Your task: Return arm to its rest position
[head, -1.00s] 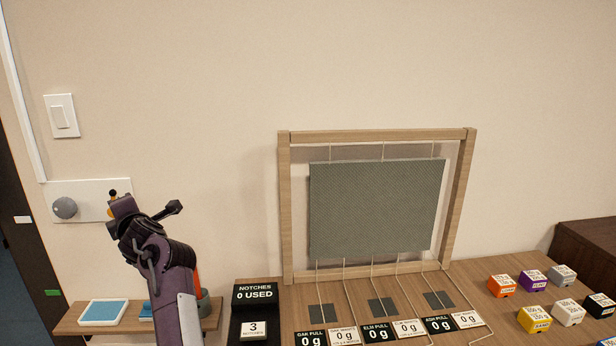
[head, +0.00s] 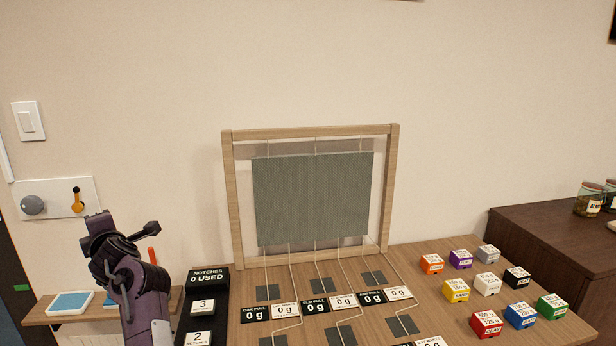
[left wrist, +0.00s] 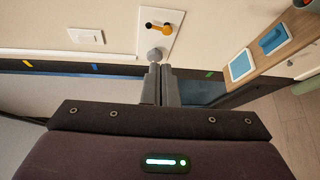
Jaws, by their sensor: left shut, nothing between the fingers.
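My left arm comes up at the lower left of the head view, with the left gripper (head: 121,232) in front of the wall and below the knob plate. In the left wrist view the gripper's two fingers (left wrist: 160,84) are shut together with nothing between them. They point toward the wall plate with the grey knob and the orange lever, and are apart from it as far as I can tell. My right gripper is in neither view.
A wall plate (head: 56,199) holds a grey knob and an orange lever. A small shelf (head: 40,318) carries blue pads. A wooden frame (head: 228,200) with a hanging grey panel stands on the table (head: 420,268). Several coloured labelled blocks sit at the right. A dark cabinet (head: 525,245) is beyond.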

